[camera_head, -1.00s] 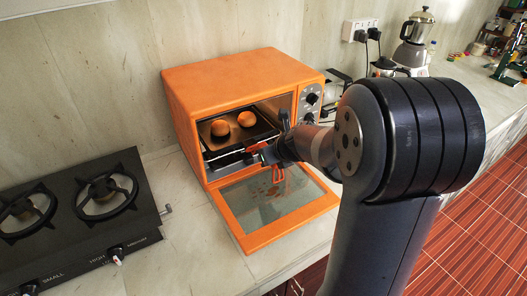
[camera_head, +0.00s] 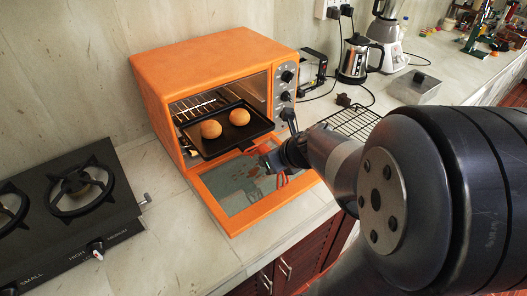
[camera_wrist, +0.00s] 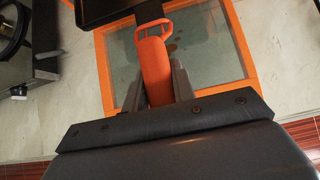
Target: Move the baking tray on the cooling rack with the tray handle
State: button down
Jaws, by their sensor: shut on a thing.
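The black baking tray (camera_head: 244,139) with two round buns (camera_head: 239,117) sticks well out of the orange oven's opening, above the lowered door. Its near edge also shows at the top of the wrist view (camera_wrist: 112,8). The orange tray handle (camera_wrist: 154,62) runs from the tray's edge back between my fingers; in the head view only a bit of it (camera_head: 282,179) shows. My gripper (camera_wrist: 157,88) is shut on the handle. In the head view my gripper (camera_head: 270,161) is in front of the tray, over the door. The wire cooling rack (camera_head: 352,121) lies on the counter right of the oven, partly hidden by my arm.
The oven (camera_head: 205,66) has its glass door (camera_head: 232,190) lowered to the front. A black gas stove (camera_head: 65,225) stands at left. A kettle (camera_head: 357,60), a metal box (camera_head: 415,88) and a blender (camera_head: 385,38) stand behind and right of the rack.

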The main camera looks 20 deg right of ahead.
jog(key=s+d, duration=0.4)
jog(key=s, duration=0.9)
jog(key=shift+s+d+p, duration=0.2)
jog(key=shift+s+p, duration=0.2)
jog(key=shift+p, duration=0.05)
jog(key=shift+w+d, duration=0.1)
jog(key=shift+d, duration=0.05)
jog(key=w+d+p, duration=0.3)
jog(key=w+d, duration=0.2)
jog(key=d, duration=1)
jog(key=w+d+p, duration=0.2)
jog(key=w+d, duration=0.3)
jog(key=d, duration=1.1)
jog(key=w+d+p, duration=0.3)
jog(key=w+d, duration=0.2)
jog(key=d, duration=1.1)
jog(key=shift+w+p, duration=0.15)
jog(key=shift+p, duration=0.2)
jog(key=shift+f, duration=0.2)
dwell(0.8)
